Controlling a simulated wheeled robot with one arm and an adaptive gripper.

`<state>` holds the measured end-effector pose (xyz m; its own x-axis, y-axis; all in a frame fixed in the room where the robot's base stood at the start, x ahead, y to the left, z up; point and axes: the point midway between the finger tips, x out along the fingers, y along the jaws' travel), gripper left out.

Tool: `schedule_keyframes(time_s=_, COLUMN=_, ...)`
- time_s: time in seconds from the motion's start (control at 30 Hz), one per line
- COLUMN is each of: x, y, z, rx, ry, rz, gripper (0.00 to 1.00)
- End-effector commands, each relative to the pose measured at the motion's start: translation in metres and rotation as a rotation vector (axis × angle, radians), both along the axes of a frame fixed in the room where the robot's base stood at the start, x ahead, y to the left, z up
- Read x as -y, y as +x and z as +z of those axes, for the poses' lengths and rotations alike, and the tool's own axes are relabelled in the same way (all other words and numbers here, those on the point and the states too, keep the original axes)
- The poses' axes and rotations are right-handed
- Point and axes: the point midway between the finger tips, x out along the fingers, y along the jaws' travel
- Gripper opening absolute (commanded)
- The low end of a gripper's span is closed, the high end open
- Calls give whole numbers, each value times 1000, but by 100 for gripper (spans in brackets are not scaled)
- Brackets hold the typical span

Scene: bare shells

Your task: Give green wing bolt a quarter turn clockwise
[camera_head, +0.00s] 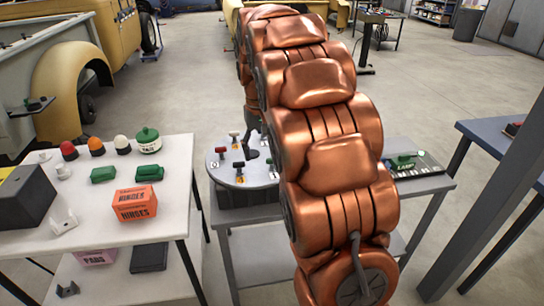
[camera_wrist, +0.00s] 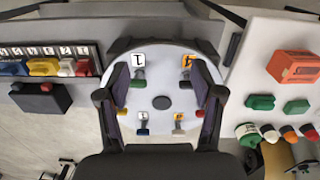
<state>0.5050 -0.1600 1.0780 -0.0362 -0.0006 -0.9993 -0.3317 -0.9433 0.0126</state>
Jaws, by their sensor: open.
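A wing bolt that looks green (camera_wrist: 138,83) stands on the round grey plate (camera_wrist: 160,122), at the upper left beside a white numbered tag in the wrist view. The green bolt lies between the finger lines, nearer the left finger, with no visible contact. Both fingers hide parts of the plate's edges.
A white table (camera_head: 90,225) at left holds an orange hinges box (camera_head: 134,204) and green blocks. A tray with a green part (camera_head: 404,160) lies right of my arm.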

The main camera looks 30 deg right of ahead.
Motion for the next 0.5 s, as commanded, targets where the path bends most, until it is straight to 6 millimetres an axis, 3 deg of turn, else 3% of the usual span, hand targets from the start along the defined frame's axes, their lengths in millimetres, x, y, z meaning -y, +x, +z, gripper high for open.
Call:
schedule_keyframes(time_s=0.2, x=48, y=44, z=-11, rx=19, ry=-1, rz=-41, gripper=67)
schedule_keyframes(time_s=0.5, x=78, y=69, z=-20, rx=36, ry=0, rz=-61, gripper=67)
